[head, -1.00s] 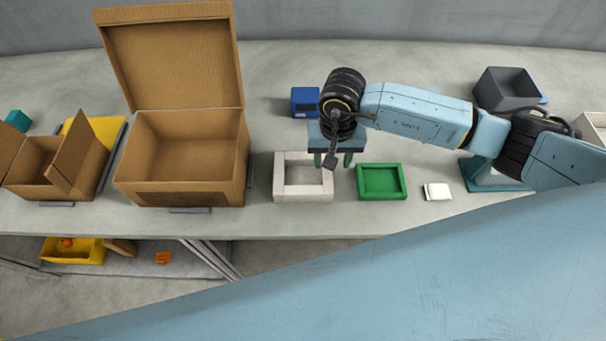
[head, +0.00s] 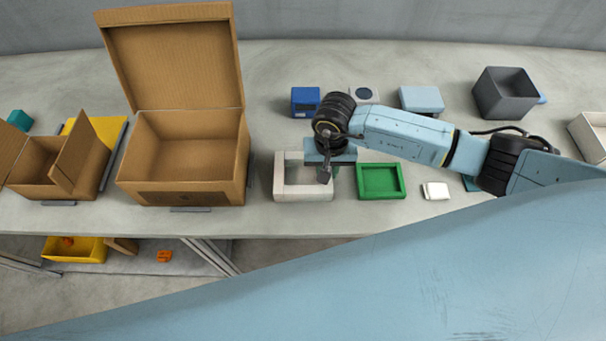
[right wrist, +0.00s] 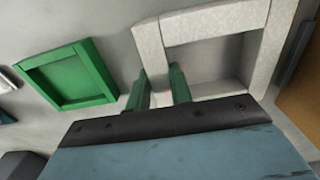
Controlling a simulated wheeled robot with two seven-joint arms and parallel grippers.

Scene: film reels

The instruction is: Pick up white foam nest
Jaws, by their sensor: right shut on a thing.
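The white foam nest (head: 283,190) is a square, hollow, pale frame lying flat on the table, between the large open cardboard box and the green tray. In the right wrist view the nest (right wrist: 215,20) shows its thick rim and open middle. My right gripper (head: 329,172) is down at the nest's right wall, its arm coming in from the right. In the right wrist view its two green fingers (right wrist: 159,85) stand on either side of that wall, shut on it. The nest still appears to rest on the table. My left gripper is not in view.
The green tray (head: 381,181) lies close to the right of the nest, with a small white block (head: 435,190) beyond. The large cardboard box (head: 180,190) stands close on the left. Behind are a blue box (head: 305,102), a light blue box (head: 421,99) and a dark bin (head: 504,93).

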